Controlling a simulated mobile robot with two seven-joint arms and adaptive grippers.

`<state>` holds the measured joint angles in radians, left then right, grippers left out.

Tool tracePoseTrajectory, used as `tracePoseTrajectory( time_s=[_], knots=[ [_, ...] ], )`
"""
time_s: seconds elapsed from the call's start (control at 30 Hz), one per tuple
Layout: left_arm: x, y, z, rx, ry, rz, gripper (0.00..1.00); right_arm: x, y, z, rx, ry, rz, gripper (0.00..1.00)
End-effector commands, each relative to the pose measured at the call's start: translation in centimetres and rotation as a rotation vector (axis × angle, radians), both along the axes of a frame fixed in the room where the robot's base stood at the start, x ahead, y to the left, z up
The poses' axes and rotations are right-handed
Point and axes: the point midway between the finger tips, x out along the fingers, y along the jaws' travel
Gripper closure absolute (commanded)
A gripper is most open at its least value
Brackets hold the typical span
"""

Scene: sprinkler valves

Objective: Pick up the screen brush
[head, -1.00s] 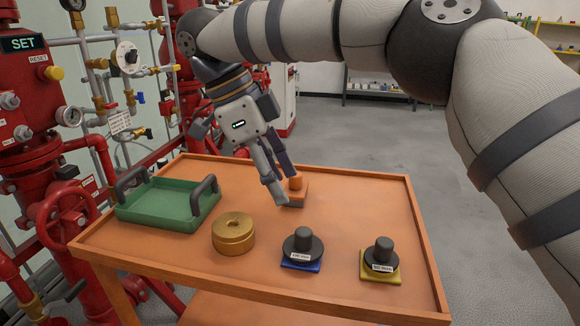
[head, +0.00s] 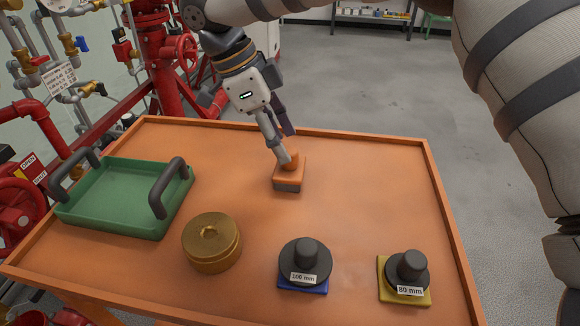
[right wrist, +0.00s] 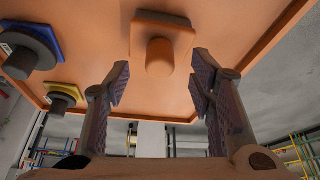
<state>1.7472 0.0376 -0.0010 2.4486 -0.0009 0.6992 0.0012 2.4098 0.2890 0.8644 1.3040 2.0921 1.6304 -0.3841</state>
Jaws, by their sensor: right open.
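The screen brush (head: 289,180) stands on the orange cart top, an orange block with an upright rounded orange handle and a dark underside. In the right wrist view the brush's handle (right wrist: 160,57) lies ahead, between the lines of the two fingers. My right gripper (head: 287,146) is at the brush's handle from above and behind; one finger partly covers the handle in the head view. In the right wrist view my right gripper (right wrist: 160,85) is open, with its padded fingers apart and nothing between them gripped. My left gripper is out of view.
The orange cart (head: 365,180) has a raised rim. A green tray (head: 120,205) with dark handles is at left, a brass cylinder (head: 211,243) front centre. Black knobbed discs marked 100 mm (head: 304,265) and 80 mm (head: 406,272) sit on blue and yellow pads. Red pipework stands behind left.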

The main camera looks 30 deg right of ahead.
Motion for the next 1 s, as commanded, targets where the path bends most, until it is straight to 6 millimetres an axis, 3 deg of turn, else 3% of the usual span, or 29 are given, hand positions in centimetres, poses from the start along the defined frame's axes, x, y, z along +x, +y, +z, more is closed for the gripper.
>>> tracePoseTrajectory(
  time_s=[0.2, 0.43, 0.6, 0.67, 1.0],
  knots=[
    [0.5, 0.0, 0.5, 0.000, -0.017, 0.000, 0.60, -0.8, -1.3, -2.9, 0.000, -0.003, -0.001, 0.51],
    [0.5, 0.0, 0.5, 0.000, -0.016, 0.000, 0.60, -0.8, -1.4, -3.2, -0.001, -0.004, -0.002, 0.51],
    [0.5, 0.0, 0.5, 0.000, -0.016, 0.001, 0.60, -0.8, -1.4, -3.2, -0.001, -0.004, -0.002, 0.89],
    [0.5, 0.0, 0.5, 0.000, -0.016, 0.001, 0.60, -0.8, -1.4, -3.2, -0.001, -0.004, -0.001, 1.00],
    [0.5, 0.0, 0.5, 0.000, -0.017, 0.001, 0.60, -0.8, -1.4, -2.6, -0.001, -0.005, -0.001, 1.00]
  ],
)
